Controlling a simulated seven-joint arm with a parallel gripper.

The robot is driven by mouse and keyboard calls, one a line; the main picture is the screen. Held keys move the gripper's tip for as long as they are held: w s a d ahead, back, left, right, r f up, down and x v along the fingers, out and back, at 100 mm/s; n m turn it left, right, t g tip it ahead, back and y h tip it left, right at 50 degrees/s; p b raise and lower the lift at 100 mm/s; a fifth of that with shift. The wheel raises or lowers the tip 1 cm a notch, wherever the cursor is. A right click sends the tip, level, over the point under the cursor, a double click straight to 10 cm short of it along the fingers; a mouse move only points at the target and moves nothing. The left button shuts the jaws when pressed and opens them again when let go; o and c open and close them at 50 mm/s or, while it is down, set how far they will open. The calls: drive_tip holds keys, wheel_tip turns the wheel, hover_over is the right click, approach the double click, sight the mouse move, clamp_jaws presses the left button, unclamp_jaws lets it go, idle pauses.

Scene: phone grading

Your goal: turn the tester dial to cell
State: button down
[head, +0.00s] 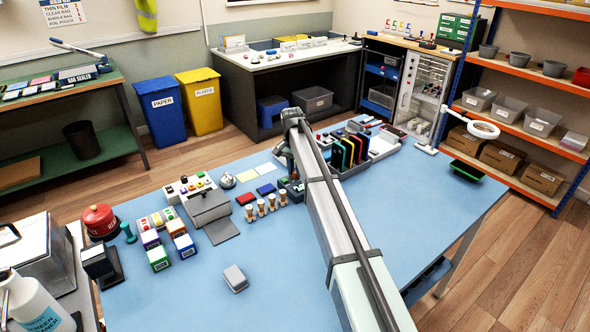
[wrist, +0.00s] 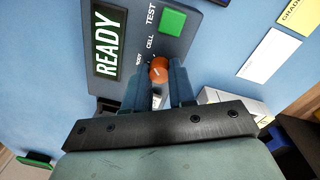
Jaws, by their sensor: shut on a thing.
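The tester (wrist: 165,48) is a dark grey box with a lit display (wrist: 109,44) reading READY and a green TEST button (wrist: 172,22). Its round orange dial (wrist: 159,70) has a small pale mark; I cannot tell surely which label it points at. The labels CELL (wrist: 150,43) and BODY (wrist: 138,60) are printed beside the dial. My gripper (wrist: 160,74) is shut on the dial, one finger on each side. In the head view the tester (head: 293,187) is mostly hidden behind my arm, with my gripper (head: 287,166) over it.
A rack of coloured folders (head: 350,152) stands right of my arm. Left of the tester are red (head: 245,198) and blue (head: 266,189) pads, several wooden-handled stamps (head: 272,202) and a grey box (head: 208,205). The front of the blue table (head: 200,300) is mostly clear.

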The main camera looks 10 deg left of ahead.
drive_tip(key=c, duration=0.9)
unclamp_jaws()
drive_tip(key=shift+c, duration=0.2)
wheel_tip(320, 180, up, 14)
drive_tip(key=shift+w+a, duration=0.15)
drive_tip(key=shift+a, duration=0.2)
drive_tip(key=shift+f, duration=0.1)
